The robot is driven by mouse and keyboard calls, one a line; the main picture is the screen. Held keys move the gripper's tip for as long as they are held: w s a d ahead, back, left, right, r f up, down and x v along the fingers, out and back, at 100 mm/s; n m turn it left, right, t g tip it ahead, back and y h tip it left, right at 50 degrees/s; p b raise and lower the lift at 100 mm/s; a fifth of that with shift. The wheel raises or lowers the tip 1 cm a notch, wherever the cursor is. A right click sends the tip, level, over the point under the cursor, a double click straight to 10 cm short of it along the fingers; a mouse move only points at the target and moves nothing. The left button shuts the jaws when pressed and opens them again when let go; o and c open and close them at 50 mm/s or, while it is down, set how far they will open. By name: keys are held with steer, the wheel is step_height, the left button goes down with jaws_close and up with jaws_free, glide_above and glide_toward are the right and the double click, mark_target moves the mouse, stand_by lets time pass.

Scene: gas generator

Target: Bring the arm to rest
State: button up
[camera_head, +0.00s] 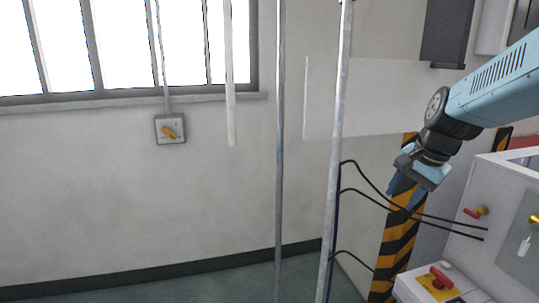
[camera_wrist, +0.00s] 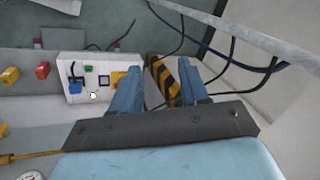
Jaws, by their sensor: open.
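My gripper (camera_head: 407,192) is at the right of the head view, at the end of my light blue arm, pointing down and to the left. It is in front of a yellow-and-black striped post. In the wrist view my gripper (camera_wrist: 155,90) shows two blue fingers spread apart with nothing between them. The gripper is open and empty. My arm reaches in from the right edge of the head view.
A white cabinet with a red-handled valve (camera_head: 475,212) and a red switch on a yellow plate (camera_head: 441,280) stands below right. Black cables (camera_head: 400,208) run close by my gripper. A wall switch (camera_head: 170,129) is at left. Metal poles (camera_head: 335,160) stand mid-view.

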steer(key=s+a+r+n+t, duration=0.1)
steer(key=s+a+n, duration=0.2)
steer(key=s+n, duration=0.2)
steer(key=s+a+r+n+t+h, duration=0.1)
steer(key=s+a+r+n, duration=0.1)
steer(key=s+a+n, duration=0.2)
steer(key=shift+s+r+n+h, duration=0.3)
steer(key=shift+s+n, duration=0.3)
steer(key=shift+s, duration=0.8)
